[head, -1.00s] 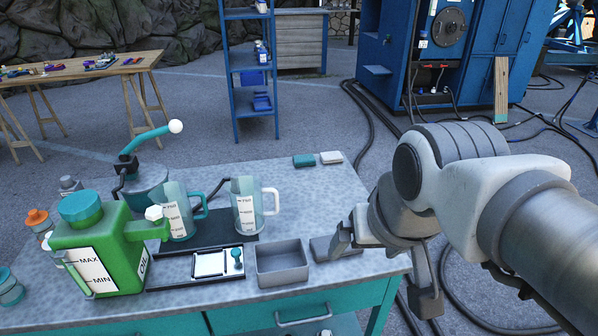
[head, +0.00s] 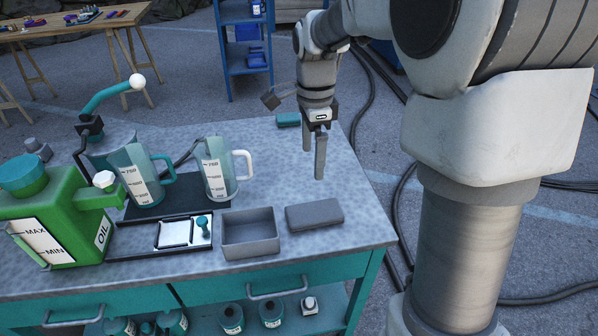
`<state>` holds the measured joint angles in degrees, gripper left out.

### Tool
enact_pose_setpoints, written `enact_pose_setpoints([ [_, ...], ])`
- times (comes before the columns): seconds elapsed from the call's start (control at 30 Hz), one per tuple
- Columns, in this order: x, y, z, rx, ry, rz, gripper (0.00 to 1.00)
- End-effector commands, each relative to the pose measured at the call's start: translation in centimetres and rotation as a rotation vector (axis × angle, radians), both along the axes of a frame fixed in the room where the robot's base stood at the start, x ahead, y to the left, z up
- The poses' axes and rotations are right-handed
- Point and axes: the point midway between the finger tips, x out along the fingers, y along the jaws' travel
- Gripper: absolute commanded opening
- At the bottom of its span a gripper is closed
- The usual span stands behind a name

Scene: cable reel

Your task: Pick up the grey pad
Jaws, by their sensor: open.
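A flat dark-grey pad-like block (head: 314,214) lies on the workbench, just right of an open grey box (head: 250,236). My gripper (head: 313,163) points down above the bench's right part, beyond this block in the picture. Its two fingers are apart with nothing seen between them. A teal pad (head: 288,120) lies near the bench's back edge, left of my gripper. The pale pad seen beside it earlier is now hidden behind my gripper. I cannot tell for sure which of the two, the dark block or the pale pad, is the grey pad.
Two measuring jugs (head: 215,165) (head: 140,172) and a green oil can (head: 50,222) stand on the left of the bench (head: 362,238). A dark tray (head: 130,241) holds a white plate and a small teal tool.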

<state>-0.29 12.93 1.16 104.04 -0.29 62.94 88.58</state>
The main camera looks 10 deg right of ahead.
Motion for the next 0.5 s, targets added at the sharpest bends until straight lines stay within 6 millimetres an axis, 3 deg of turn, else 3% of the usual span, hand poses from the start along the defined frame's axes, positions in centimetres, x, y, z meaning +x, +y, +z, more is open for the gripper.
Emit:
enact_pose_setpoints([
  [0.5, 0.0, -0.1, -10.2, 0.000, 0.005, -0.008, 1.00],
])
